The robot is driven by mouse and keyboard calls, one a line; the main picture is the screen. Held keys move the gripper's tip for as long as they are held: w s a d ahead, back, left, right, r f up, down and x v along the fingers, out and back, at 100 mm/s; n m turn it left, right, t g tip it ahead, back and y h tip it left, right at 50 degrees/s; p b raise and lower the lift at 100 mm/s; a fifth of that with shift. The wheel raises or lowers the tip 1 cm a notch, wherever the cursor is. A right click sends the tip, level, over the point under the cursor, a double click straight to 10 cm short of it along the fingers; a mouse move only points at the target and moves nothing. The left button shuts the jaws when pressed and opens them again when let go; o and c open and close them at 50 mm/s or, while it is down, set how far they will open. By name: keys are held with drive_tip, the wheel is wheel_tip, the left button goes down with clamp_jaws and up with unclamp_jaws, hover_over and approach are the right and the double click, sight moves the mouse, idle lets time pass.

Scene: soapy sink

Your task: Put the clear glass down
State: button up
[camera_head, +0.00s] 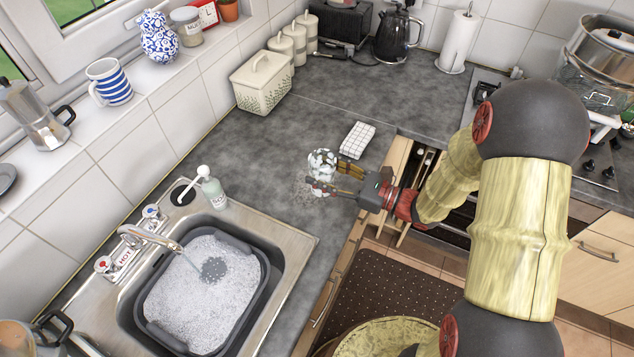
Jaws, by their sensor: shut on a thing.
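The clear glass (321,162) is at the edge of the grey counter (255,150), between the sink and the folded cloth. It looks see-through with white patches like suds. My gripper (328,178) reaches in from the right and is shut on the glass, with one finger on its near side and the other toward the cloth. The glass looks about upright. I cannot tell whether its base touches the counter or hangs just above it.
A sink with a soapy basin (262,262) and running tap (150,238) is at lower left. A soap bottle (212,188) stands behind it. An open drawer (398,168) is below my wrist. The counter left of the glass is clear.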

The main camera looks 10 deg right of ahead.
drive_tip(key=shift+w+a+f+b, duration=0.15)
drive_tip(key=shift+w+f+b, duration=0.45)
drive_tip(key=shift+f, duration=0.8)
drive_tip(key=shift+w+a+f+b, duration=0.1)
drive_tip(key=shift+w+f+b, duration=0.15)
drive_tip(key=shift+w+f, duration=0.95)
drive_tip(key=shift+w+a+f+b, duration=0.15)
drive_tip(key=shift+w+f+b, duration=0.3)
drive_tip(key=shift+f, duration=1.2)
drive_tip(key=shift+f, duration=0.1)
drive_tip(key=o, duration=1.4)
drive_tip(key=shift+f, duration=0.1)
drive_tip(key=shift+o, duration=0.4)
